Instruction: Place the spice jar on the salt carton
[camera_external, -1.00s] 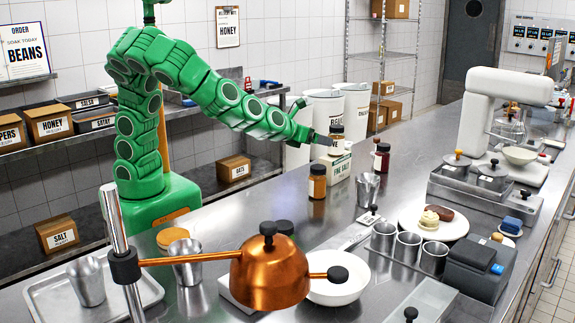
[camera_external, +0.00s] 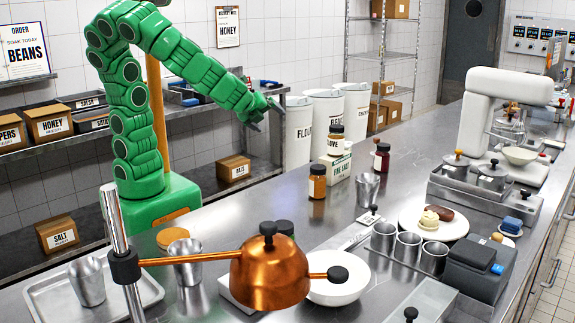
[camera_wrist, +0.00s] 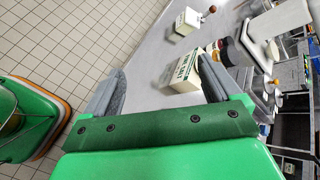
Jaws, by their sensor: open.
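The salt carton (camera_external: 339,166), white with green lettering, stands upright on the counter in the external view. The spice jar (camera_external: 335,142), with a dark lid and a pale label reading CLOVE, stands upright on top of the carton. My gripper (camera_external: 269,112) is open and empty, to the left of the jar and clear of it. In the wrist view, a white box with dark green lettering, apparently the carton (camera_wrist: 180,74), shows beyond the open fingers; I cannot make out the jar clearly there.
An amber jar (camera_external: 317,182) stands left of the carton, and a dark red bottle (camera_external: 381,158) stands to its right. A metal cup (camera_external: 368,188) is just in front. A copper pot (camera_external: 270,272) is in the foreground. White bins (camera_external: 325,112) stand behind the counter.

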